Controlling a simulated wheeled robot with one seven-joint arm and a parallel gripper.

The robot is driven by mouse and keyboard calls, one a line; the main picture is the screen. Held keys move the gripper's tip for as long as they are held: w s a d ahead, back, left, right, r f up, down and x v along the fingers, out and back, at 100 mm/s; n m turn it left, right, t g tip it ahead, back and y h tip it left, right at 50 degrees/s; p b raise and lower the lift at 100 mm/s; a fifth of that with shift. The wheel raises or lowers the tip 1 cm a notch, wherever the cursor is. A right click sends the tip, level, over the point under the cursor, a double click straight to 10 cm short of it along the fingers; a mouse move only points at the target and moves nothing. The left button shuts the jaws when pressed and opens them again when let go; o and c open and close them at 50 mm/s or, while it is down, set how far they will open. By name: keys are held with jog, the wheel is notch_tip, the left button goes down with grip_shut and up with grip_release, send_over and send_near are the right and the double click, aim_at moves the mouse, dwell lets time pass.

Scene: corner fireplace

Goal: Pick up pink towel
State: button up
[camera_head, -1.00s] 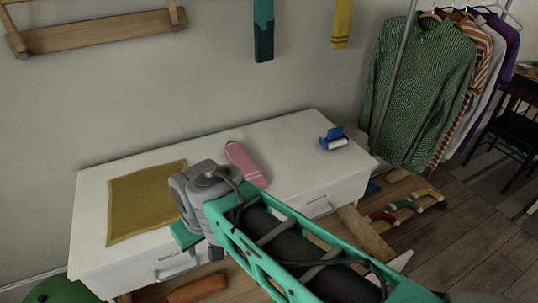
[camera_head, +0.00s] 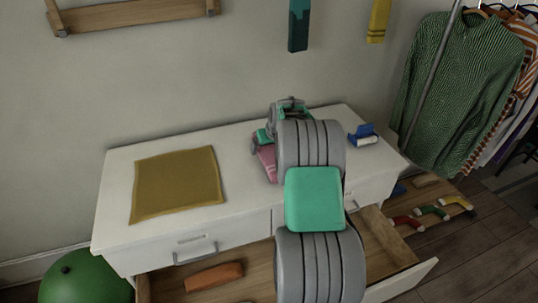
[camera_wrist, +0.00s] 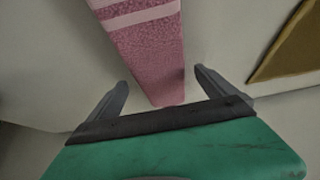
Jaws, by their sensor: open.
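The pink towel (camera_head: 265,162) lies on the white dresser top (camera_head: 240,143), partly hidden behind my arm in the head view. In the wrist view the pink towel (camera_wrist: 152,45) is a long folded strip with pale stripes at its far end. Its near end reaches between the two fingers of my gripper (camera_wrist: 158,88). The fingers are apart, one on each side of the towel, and do not visibly touch it. In the head view my gripper is mostly hidden by my arm.
A mustard cloth (camera_head: 178,182) lies left on the dresser. A blue and white object (camera_head: 363,136) stands at the right end. A drawer below is open, with an orange item (camera_head: 214,277) inside. A green ball (camera_head: 85,280) is at lower left, and clothes (camera_head: 455,85) hang at right.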

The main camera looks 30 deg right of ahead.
jog(key=shift+x, duration=1.15)
jog(key=shift+c, duration=0.4)
jog(key=c, duration=1.5)
